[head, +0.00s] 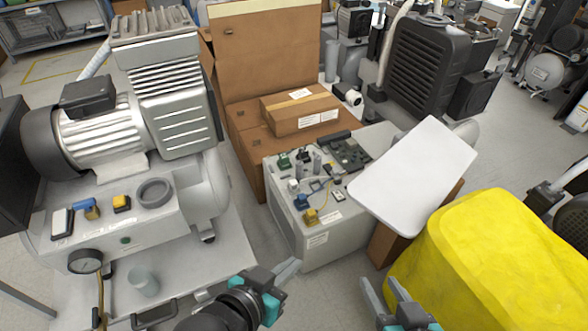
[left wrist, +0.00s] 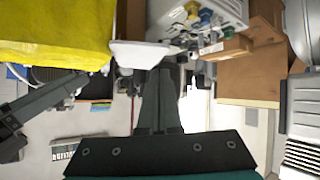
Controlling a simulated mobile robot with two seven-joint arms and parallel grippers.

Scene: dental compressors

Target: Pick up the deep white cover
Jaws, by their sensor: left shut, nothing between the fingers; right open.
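The deep white cover (head: 415,172) is a pale, round-cornered panel. It lies tilted at the right edge of the grey control box (head: 318,238), above a brown carton. In the left wrist view the white cover (left wrist: 138,54) shows near the fingertips. My left gripper (head: 288,268) is shut and empty, in front of the control box and left of and nearer than the cover; its fingers (left wrist: 162,68) also show in the left wrist view. My right gripper (head: 382,292) is open and empty, below the cover, at the bottom of the head view.
A yellow draped shape (head: 490,265) fills the lower right. A large compressor (head: 170,100) stands on the left. Open cartons (head: 265,50) and a black finned unit (head: 428,65) stand behind. The control box top holds several small parts. Some bare floor shows before the box.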

